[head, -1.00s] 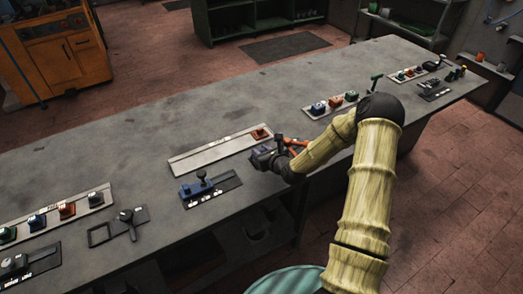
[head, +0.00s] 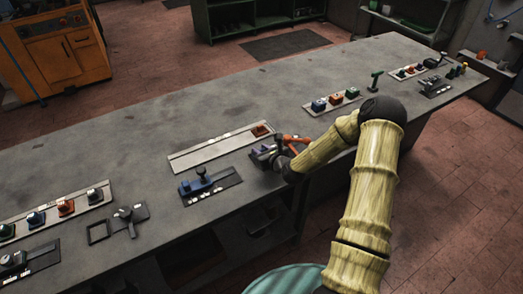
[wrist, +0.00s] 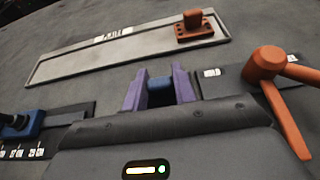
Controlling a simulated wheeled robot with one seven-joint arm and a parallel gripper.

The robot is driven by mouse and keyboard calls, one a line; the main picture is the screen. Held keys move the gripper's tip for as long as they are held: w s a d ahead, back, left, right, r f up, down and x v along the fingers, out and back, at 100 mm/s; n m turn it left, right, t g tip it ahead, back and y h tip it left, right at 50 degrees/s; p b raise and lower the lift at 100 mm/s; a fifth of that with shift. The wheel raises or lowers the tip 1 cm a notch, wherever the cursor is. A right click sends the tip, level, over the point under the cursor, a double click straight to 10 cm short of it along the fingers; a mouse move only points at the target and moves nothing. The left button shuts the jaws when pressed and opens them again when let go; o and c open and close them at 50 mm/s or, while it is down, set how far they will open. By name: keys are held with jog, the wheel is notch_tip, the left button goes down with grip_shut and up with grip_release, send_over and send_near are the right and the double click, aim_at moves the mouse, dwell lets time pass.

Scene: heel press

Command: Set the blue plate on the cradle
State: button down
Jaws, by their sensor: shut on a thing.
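My gripper (wrist: 158,92) is shut on a small blue block, the blue plate (wrist: 160,84), in the wrist view. Purple fingers stand on both sides of it, and its underside is hidden. In the head view my gripper (head: 262,153) is low over the near edge of the bench, just below the plate tray's right end. The cradle cannot be made out clearly; the spot under my gripper is hidden by its housing. A dark panel with a white label (wrist: 212,73) shows just right of the fingers. I cannot tell whether the plate touches anything below.
An orange lever with a round head (wrist: 266,62) stands close right of my fingers. The long pale tray (wrist: 95,60) behind holds an orange plate (wrist: 194,28) at its right end. A blue lever unit (head: 200,183) stands to the left. The bench behind the tray is clear.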

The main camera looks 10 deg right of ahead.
jog(key=shift+f, duration=0.2)
jog(key=c, duration=1.1)
grip_release()
jog(key=shift+o, duration=0.2)
jog(key=v, duration=1.7)
jog(key=shift+s, duration=0.2)
